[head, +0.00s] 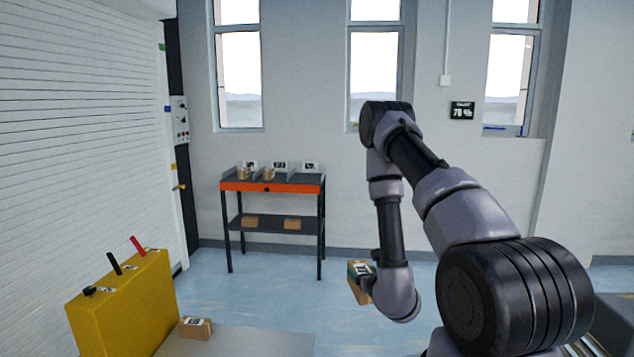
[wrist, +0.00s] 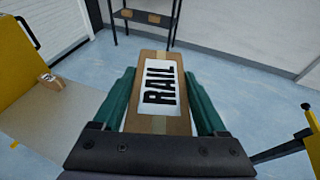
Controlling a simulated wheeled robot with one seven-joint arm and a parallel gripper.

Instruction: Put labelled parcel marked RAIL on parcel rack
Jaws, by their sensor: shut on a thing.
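The parcel marked RAIL (wrist: 152,118) is a brown box with a white label, held between the two green fingers of my gripper (wrist: 160,98) in the wrist view. In the head view the parcel (head: 359,291) shows at the end of my arm, in front of the rack and to its right, over the blue floor. My gripper (head: 361,271) is partly hidden by my arm there. The parcel rack (head: 290,188) stands against the far wall, with an orange front edge and dark legs. Its lower shelf also shows at the top of the wrist view (wrist: 185,20).
The rack's top carries small parcels (head: 269,173) and white signs (head: 311,167); its lower shelf (head: 271,226) holds two boxes. A yellow block with levers (head: 125,305) and a grey surface (head: 245,342) bearing another parcel (head: 196,327) are at left. Open blue floor lies before the rack.

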